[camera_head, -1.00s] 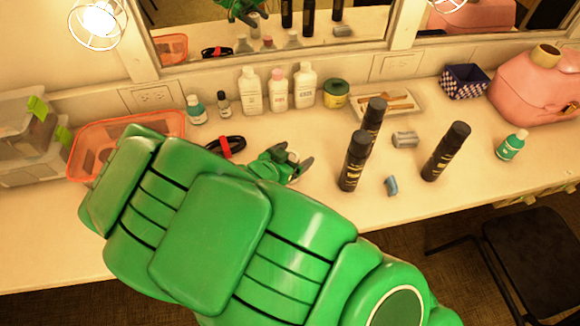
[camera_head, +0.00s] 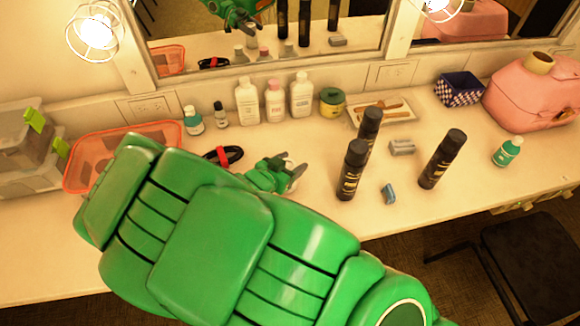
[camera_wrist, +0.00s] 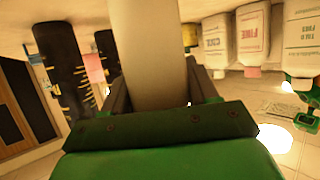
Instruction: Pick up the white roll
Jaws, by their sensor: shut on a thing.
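The white roll (camera_wrist: 152,50) fills the middle of the wrist view as a pale, smooth cylinder between my jaws. My gripper (camera_wrist: 160,95) is shut on it. In the head view my gripper (camera_head: 290,173) is low over the counter, left of the black cans. There the roll is mostly hidden by the green hand. I cannot tell whether the roll touches the counter.
White bottles (camera_head: 300,95) and a green-yellow jar (camera_head: 332,102) stand behind. A black cable (camera_head: 224,156) lies left. An orange basket (camera_head: 95,160) is farther left.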

